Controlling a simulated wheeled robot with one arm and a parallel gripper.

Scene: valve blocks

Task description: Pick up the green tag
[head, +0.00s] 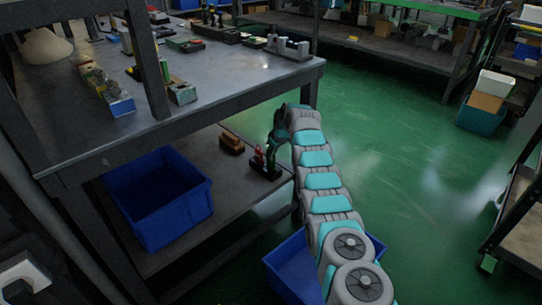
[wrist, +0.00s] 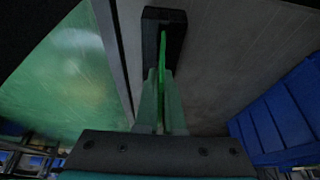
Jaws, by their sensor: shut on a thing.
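The green tag (wrist: 163,50) shows in the wrist view as a thin bright green strip. It runs from between my fingers toward a dark block (wrist: 176,20) on the lower shelf. My gripper (wrist: 161,78) is shut on the green tag, with one finger on each side of it. In the head view my gripper (head: 272,150) is at the lower shelf's right end, by a small black-based item with a red part (head: 262,156). I cannot make out the tag in the head view, nor tell whether it touches the block.
The lower shelf (head: 240,200) has a blue bin (head: 160,205) at left and a brown block (head: 231,143) near the item. The workbench top (head: 225,75) is above, with its leg (head: 309,92) near my arm. Another blue bin (head: 290,270) is beside my arm. Green floor is open at right.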

